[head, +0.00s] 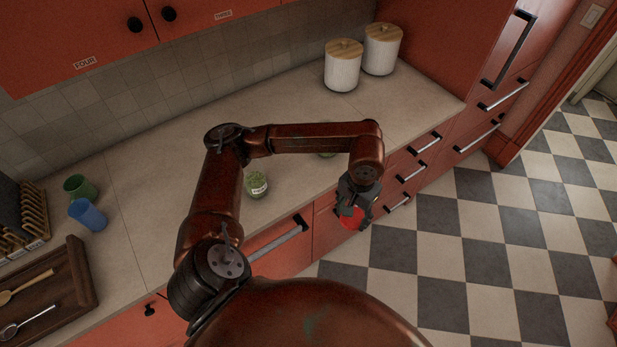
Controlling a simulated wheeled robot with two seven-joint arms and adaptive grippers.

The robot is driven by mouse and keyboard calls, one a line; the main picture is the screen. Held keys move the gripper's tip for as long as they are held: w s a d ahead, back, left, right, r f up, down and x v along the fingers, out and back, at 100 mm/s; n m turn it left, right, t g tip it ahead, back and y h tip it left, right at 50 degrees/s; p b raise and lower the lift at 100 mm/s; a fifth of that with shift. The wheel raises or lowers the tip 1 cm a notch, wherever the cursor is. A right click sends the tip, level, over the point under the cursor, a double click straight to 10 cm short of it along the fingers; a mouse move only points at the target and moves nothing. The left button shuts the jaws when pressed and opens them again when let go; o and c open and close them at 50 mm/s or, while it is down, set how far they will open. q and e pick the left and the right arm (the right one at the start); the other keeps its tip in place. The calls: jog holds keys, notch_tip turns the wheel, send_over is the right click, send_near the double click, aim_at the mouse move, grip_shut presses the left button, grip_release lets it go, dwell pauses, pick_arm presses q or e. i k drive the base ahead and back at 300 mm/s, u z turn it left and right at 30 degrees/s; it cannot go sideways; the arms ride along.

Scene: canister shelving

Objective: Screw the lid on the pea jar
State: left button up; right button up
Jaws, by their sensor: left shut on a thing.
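The pea jar (257,185) is a small clear jar with green contents. It stands upright near the front edge of the counter, with no lid visible on it. My left gripper (355,208) is shut on a red lid (351,218). It holds the lid out past the counter's front edge, to the right of the jar and apart from it, in front of the drawers. The fingers hide part of the lid. My right gripper is not in view.
Another small glass item (327,154) shows partly behind my left forearm. Two white canisters (342,72) with wooden lids stand at the back. A green cup (80,188), a blue cup (88,214) and a wooden tray (82,272) are at left. The counter (140,190) is otherwise mostly clear.

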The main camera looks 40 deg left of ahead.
aim_at(256, 183)
jog(key=z, duration=0.6)
jog(key=k, duration=1.3)
jog(key=u, duration=1.6)
jog(key=i, duration=0.4)
